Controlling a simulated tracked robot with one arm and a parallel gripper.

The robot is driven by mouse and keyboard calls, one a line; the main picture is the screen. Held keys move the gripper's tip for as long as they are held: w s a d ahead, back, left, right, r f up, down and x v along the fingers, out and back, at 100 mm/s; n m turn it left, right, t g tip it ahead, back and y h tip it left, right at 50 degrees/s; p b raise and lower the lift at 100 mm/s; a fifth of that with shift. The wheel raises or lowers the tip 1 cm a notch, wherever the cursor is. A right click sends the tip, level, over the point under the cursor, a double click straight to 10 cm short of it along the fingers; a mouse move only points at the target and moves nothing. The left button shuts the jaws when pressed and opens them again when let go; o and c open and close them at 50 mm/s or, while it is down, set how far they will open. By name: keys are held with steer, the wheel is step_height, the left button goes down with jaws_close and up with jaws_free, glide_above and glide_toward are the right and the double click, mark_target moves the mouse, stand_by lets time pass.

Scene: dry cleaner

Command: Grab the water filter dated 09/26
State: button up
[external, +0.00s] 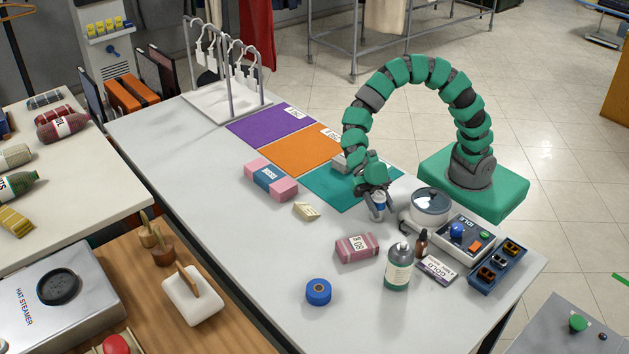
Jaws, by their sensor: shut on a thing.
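My gripper (377,212) points down near the front edge of the teal mat, on the right half of the long light table.
Near my gripper are a pink bundle (357,247), a green-grey bottle (398,268), a lidded pot (431,204) and a control box (459,236). A blue roll (318,291) lies in front. Purple (268,124), orange (298,149) and teal (325,187) mats line the back.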

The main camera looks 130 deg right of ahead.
mark_target(382, 196)
step_height(382, 196, up, 3)
steer(key=shift+r+p, duration=0.15)
steer(key=shift+p, duration=0.3)
steer(key=s+r+p, duration=0.1)
steer(key=s, duration=1.5)
steer(key=shift+r, duration=0.25)
